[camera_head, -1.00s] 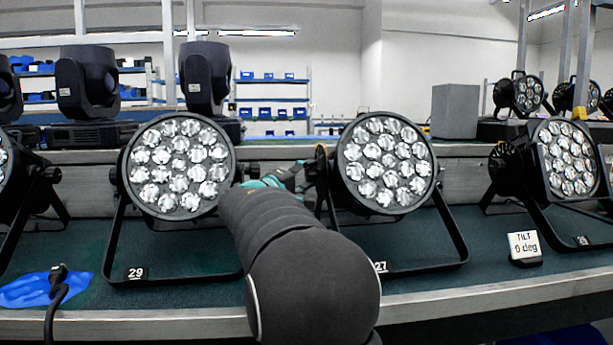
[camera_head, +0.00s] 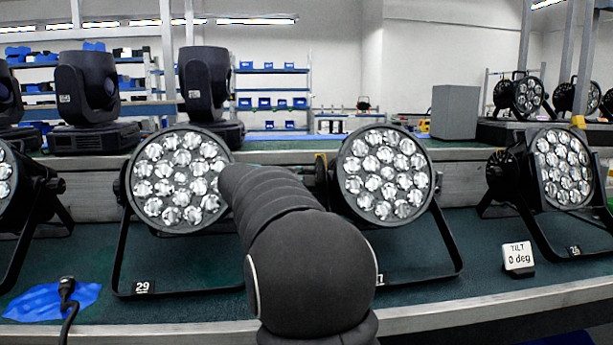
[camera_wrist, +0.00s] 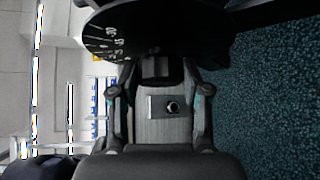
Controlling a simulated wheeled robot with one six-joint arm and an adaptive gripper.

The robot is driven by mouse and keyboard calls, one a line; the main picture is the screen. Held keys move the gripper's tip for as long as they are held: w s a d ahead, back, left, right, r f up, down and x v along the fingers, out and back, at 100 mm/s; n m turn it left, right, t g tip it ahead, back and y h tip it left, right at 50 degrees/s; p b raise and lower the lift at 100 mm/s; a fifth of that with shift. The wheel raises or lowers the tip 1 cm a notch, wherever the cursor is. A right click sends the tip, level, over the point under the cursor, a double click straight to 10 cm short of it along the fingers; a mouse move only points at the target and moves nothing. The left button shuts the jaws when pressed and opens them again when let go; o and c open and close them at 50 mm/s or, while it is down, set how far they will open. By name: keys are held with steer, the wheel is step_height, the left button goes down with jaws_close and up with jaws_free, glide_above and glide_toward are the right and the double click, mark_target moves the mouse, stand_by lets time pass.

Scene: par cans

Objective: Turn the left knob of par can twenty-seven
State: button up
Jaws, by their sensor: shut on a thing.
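Par can twenty-seven (camera_head: 383,175) stands on the bench right of centre in the head view, a round black lamp with several clear lenses in a floor yoke. Its number label (camera_head: 380,280) is partly hidden by my arm. In the wrist view my gripper (camera_wrist: 157,72) is shut on the knob (camera_wrist: 156,66), which is mostly hidden between the fingers. A dark disc with pale scale marks (camera_wrist: 100,42) lies just beyond the fingertips.
Par can twenty-nine (camera_head: 178,180) stands close on the left of my arm. Another par can (camera_head: 565,165) stands at the right, with a "TILT 0 deg" sign (camera_head: 518,258) before it. A blue cloth (camera_head: 45,303) and a cable plug (camera_head: 67,286) lie at the left.

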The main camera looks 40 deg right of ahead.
steer(key=n+g+y, duration=0.2)
steer(key=n, duration=0.1)
steer(key=shift+w+d+r+g+y, duration=0.1)
steer(key=shift+w+r+g+y, duration=0.1)
steer(key=shift+g+y, duration=0.15)
steer(key=shift+w+n+g+y, duration=0.1)
steer(key=shift+n+g+y, duration=0.95)
steer(key=shift+n+g, duration=0.1)
steer(key=o, duration=1.1)
steer(key=shift+d, duration=0.1)
steer(key=shift+o, duration=0.2)
steer(key=shift+r, duration=0.1)
